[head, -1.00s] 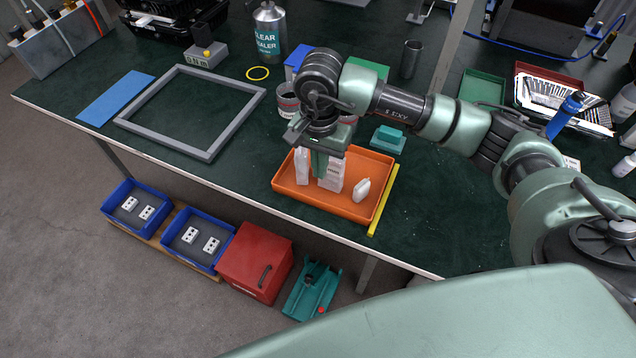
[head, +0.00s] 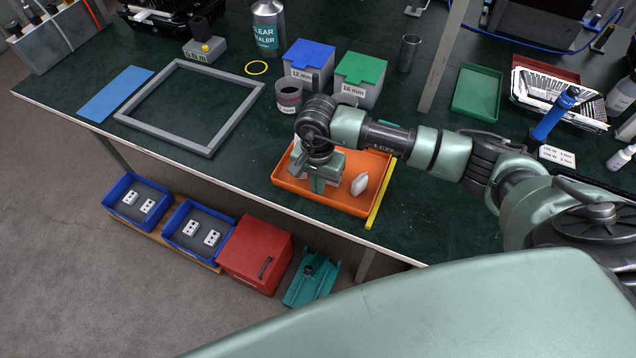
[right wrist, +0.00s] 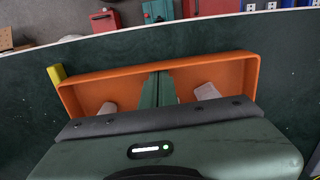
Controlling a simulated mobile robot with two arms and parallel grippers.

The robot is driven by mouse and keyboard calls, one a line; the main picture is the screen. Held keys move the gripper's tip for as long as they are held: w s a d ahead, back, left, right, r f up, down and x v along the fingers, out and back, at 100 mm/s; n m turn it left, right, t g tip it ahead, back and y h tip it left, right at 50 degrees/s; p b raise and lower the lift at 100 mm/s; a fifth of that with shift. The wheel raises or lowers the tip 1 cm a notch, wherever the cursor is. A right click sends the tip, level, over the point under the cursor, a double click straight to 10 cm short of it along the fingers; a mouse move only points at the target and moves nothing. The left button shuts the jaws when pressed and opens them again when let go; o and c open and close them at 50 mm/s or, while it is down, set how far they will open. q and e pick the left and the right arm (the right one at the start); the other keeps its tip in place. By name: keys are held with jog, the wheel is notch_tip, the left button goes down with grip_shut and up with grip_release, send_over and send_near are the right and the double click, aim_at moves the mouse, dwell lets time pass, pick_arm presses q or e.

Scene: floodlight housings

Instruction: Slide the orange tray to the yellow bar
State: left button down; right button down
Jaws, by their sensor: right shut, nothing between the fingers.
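The orange tray (head: 343,203) lies near the table's front edge and holds white packets, one of them (head: 359,184) clear of the gripper. The yellow bar (head: 376,206) runs along the tray's right side, very close to it; I cannot tell whether they touch. In the right wrist view the tray (right wrist: 212,66) has the bar (right wrist: 56,74) at its left corner. My right gripper (head: 317,188) is shut and empty, pointing down over the tray's inside. Its fingers (right wrist: 158,88) also show in the right wrist view; contact with the tray is unclear. My left gripper is out of view.
A grey can (head: 289,96) and lidded boxes, blue (head: 308,62) and green (head: 360,78), stand behind the tray. A grey frame (head: 190,107) lies to the left. Blue bins (head: 197,235) and a red box (head: 255,256) are below the table edge. Table right of the bar is clear.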

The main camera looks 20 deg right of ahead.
jog(key=shift+s+a+f+b, duration=0.1)
jog(key=shift+s+a+b, duration=0.45)
jog(key=shift+s+a, duration=0.2)
jog(key=shift+r, duration=0.2)
